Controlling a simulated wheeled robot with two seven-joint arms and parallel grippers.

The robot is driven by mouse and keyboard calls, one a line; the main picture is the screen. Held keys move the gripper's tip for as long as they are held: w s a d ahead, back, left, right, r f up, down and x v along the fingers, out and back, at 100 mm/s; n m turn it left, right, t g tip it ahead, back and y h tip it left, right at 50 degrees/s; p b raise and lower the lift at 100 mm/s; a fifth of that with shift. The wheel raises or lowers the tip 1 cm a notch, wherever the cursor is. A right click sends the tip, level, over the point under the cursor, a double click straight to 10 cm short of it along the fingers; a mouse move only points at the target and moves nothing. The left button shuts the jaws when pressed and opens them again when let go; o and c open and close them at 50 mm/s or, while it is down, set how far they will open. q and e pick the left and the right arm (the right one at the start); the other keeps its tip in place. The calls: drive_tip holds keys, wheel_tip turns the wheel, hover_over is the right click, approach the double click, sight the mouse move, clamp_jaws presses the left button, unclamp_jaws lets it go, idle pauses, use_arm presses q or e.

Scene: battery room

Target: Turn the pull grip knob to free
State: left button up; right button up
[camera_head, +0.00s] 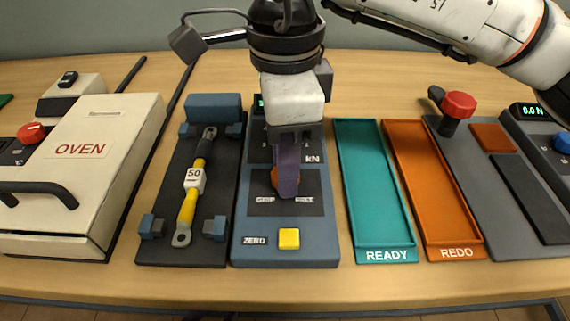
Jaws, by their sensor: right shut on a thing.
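The pull grip knob (274,180) is orange and sits on the dark panel of a blue-grey tester (248,222), between printed labels; the left one reads GRIP. Only a small orange edge of the knob shows, so its pointing direction is hidden. My right gripper (287,188) comes down from above, its purple fingers shut on the knob. The fingers line up one behind the other and cover part of the panel and the right label. My left gripper is not in view.
Left of the tester, a black fixture (160,222) holds a yellow rod tagged 50 (190,195). A cream OVEN box (95,125) stands further left. Right are a teal READY tray (385,256), an orange REDO tray (455,253) and a grey fixture with a red knob (459,105).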

drive_tip(key=shift+n, duration=0.6)
drive_tip(key=shift+r, duration=0.1)
drive_tip(key=o, duration=1.1)
drive_tip(key=shift+c, duration=0.2)
wheel_tip(320, 180, up, 10)
drive_tip(key=p, duration=0.1)
drive_tip(key=shift+r, duration=0.1)
